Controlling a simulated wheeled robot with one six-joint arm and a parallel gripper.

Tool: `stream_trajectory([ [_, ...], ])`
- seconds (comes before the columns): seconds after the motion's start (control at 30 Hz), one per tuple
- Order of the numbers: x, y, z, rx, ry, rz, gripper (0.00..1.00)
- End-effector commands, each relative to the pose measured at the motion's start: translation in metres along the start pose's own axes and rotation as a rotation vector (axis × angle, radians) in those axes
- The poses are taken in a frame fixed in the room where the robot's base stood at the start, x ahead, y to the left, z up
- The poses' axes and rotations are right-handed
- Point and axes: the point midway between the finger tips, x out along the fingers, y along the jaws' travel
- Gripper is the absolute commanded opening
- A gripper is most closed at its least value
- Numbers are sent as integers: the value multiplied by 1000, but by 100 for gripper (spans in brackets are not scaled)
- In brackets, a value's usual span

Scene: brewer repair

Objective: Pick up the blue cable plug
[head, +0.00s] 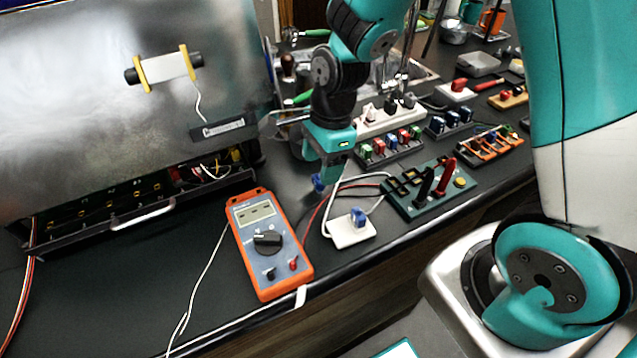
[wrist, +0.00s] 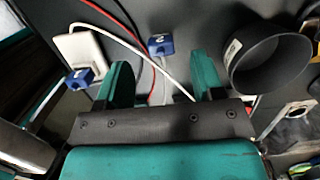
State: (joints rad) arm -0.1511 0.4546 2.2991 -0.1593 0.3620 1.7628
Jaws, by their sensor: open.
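A blue cable plug (wrist: 160,45) with a white mark lies on the dark bench in the wrist view, with a pale cable running from it. It shows in the head view (head: 318,183) just by my fingertips. A second blue plug (head: 358,217) sits on a white block (head: 350,234); in the wrist view that blue plug (wrist: 78,79) is at the left. My gripper (head: 328,172) is open and points down at the bench. In the wrist view its fingers (wrist: 160,75) are wide apart and empty, with the first plug just beyond the gap between them.
An orange multimeter (head: 268,243) lies left of the plugs. A green board with probes (head: 430,188) is at the right. Red, black and white cables cross the bench near my fingers. A dark round cup (wrist: 268,66) stands close to the right finger in the wrist view.

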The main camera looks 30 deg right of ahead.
Motion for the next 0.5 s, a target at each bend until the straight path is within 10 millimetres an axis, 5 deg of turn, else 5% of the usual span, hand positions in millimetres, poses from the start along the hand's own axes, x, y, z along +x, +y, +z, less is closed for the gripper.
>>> stream_trajectory([
  [0.23, 36, 0, 0, -1, 1, 6, 62],
  [0.5, 44, -1, 0, -1, 1, 1, 62],
])
